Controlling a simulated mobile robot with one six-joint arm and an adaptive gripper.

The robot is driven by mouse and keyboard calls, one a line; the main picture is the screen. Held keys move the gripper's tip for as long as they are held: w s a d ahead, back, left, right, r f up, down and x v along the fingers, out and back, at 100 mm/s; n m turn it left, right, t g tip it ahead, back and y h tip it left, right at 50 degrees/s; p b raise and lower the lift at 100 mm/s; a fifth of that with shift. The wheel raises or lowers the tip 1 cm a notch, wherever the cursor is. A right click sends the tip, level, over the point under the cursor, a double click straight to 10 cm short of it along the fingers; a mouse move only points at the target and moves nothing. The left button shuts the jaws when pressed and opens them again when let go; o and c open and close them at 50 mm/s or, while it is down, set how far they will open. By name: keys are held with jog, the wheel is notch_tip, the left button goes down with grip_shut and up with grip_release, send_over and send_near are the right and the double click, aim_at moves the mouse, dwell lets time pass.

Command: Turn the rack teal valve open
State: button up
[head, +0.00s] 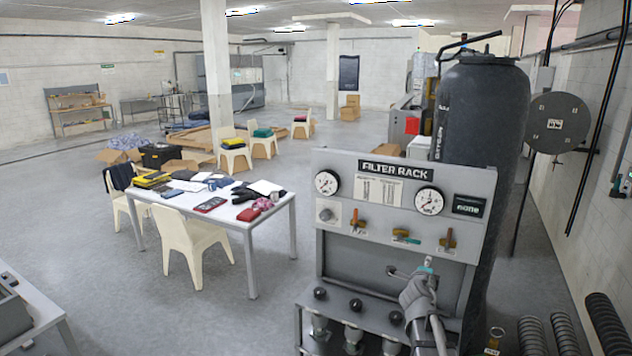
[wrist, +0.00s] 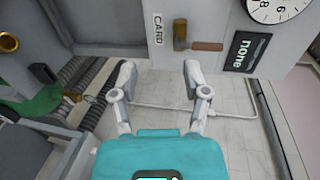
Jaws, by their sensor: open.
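The grey filter rack (head: 345,240) stands at the right in the head view, with a row of small lever valves on its panel. The middle valve (head: 406,237) has a small teal part and its lever looks level. Valves with orange levers sit on its left (head: 356,219) and right (head: 447,241), both levers upright. My gripper (head: 412,270) is in front of the rack, below the valve row, touching none of them. In the wrist view my gripper (wrist: 158,72) is open and empty. A brass valve with an orange-brown lever (wrist: 205,45) is ahead, beyond the right finger. The teal valve is not seen there.
Two dial gauges (head: 327,183) (head: 429,201) and a "none" display (head: 468,206) are above the valves. Black knobs (head: 355,305) line the rack's lower ledge. A tall dark tank (head: 482,130) stands behind. A cluttered table (head: 245,225) is at left.

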jog(key=s+a+f+n+g+y+b, duration=0.1)
jog(key=s+a+f+n+g+b, duration=0.2)
jog(key=f, duration=0.4)
jog(key=s+f+n+g+b, duration=0.2)
jog(key=s+f+n+b, duration=0.25)
jog(key=f, duration=0.25)
jog(key=s+a+f+n+g+y+b, duration=0.1)
jog(key=s+a+f+n+g+b, duration=0.2)
jog(key=f, duration=0.5)
jog(key=s+a+f+n+g+y+b, duration=0.5)
jog(key=s+a+f+n+b, duration=0.4)
jog(key=s+f+n, duration=0.4)
jog(key=shift+s+a+g, duration=0.45)
jog(key=shift+s+g, duration=0.05)
jog(key=shift+s, duration=0.7)
